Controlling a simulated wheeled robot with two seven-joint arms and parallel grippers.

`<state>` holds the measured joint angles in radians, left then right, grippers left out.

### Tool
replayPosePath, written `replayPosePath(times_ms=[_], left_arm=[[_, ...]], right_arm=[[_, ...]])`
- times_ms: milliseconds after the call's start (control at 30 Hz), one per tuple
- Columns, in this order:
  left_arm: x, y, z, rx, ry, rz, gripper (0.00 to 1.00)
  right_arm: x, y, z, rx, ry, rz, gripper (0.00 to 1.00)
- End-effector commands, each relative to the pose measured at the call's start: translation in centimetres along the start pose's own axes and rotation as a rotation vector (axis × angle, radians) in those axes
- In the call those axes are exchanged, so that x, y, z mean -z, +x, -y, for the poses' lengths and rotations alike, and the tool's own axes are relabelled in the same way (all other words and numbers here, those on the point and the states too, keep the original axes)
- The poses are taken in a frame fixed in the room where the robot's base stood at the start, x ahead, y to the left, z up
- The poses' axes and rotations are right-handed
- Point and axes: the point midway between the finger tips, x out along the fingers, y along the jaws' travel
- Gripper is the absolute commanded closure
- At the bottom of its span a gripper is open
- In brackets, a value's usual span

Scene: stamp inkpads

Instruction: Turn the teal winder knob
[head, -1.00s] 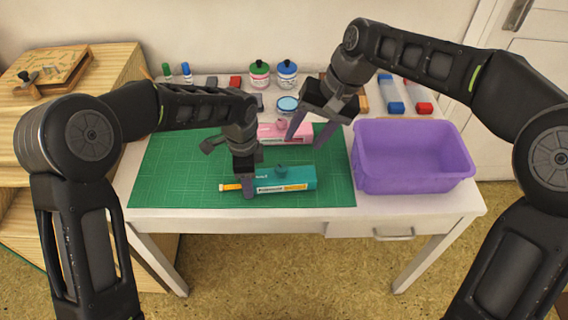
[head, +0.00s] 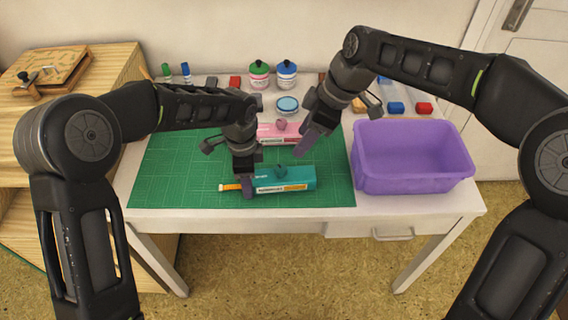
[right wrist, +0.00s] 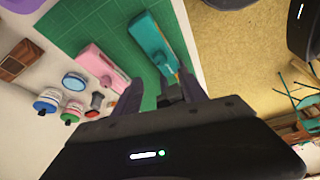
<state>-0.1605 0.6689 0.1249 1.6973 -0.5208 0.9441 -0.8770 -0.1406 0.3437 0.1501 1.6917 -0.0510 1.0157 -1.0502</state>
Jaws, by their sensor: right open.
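The teal box (head: 298,182) lies on the green mat, with an orange tip at its left end and a pale label on its front. The teal winder knob (head: 281,169) sits on top of it. My left gripper (head: 246,187) is down at the box's left end, with a finger in front of it; its grip cannot be made out. My right gripper (head: 306,141) is open above and behind the knob, apart from it. In the right wrist view, the box (right wrist: 150,42) lies beyond my right gripper's spread fingers (right wrist: 160,93).
A pink box (head: 268,130) with a pink knob lies behind the teal one. A purple bin (head: 412,184) stands at the right. Ink jars (head: 259,75) and a round blue-lidded tin (head: 287,104) are at the back. The green mat (head: 175,180) is clear at the left.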

Motion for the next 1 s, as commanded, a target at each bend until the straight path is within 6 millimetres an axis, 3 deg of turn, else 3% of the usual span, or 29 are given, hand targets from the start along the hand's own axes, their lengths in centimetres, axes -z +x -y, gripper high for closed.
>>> replayPosePath(times_ms=[267, 800, 1000], left_arm=[[0.0, 0.0, 0.0, 0.0, 0.0, 0.0, 0.94], [0.0, 0.0, 0.0, 0.0, 0.0, 0.0, 0.94], [0.0, 0.0, 0.0, 0.0, 0.0, 0.0, 0.94]], right_arm=[[0.0, 1.0, 0.0, 0.001, 0.002, 0.001, 0.5], [0.0, 10.2, 0.0, 0.002, 0.003, 0.001, 0.5], [0.0, 11.9, 0.0, 0.0, 0.003, 0.001, 0.5]])
